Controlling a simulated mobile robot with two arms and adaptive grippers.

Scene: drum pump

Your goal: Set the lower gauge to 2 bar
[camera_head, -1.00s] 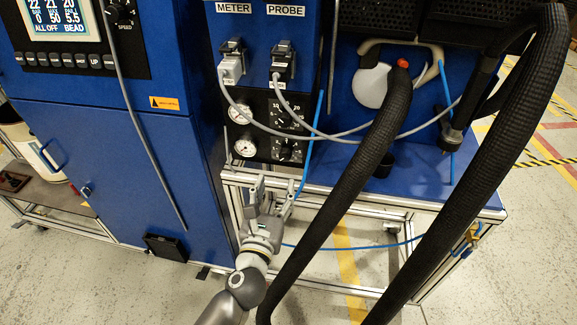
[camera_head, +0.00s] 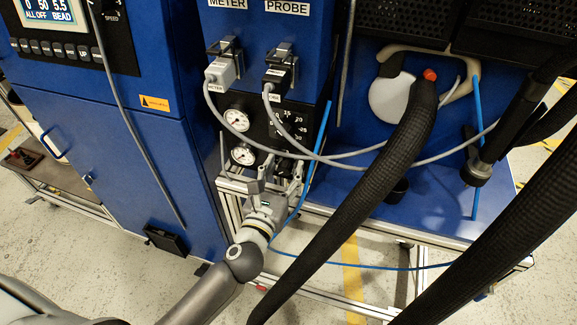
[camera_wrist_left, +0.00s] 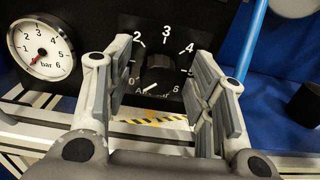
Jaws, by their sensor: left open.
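The lower gauge (camera_head: 243,155) is a round white dial on the black panel, below the upper gauge (camera_head: 237,120). In the left wrist view a white gauge (camera_wrist_left: 42,50) marked "bar" shows at the left, its red needle low on the scale. Right of it is a black knob (camera_wrist_left: 158,75) inside a printed scale from 0 to 6. A white mark at the knob's base points to the lower left. My left gripper (camera_head: 277,177) is open in front of the panel. Its fingers stand either side of the knob, with visible gaps. My right gripper is out of view.
Two grey cables hang from the meter plug (camera_head: 221,72) and probe plug (camera_head: 277,78), crossing just above my left gripper. A blue hose (camera_head: 318,140) runs close to its right. A thick black hose (camera_head: 360,190) hangs further right. An aluminium frame (camera_head: 230,195) lies below the panel.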

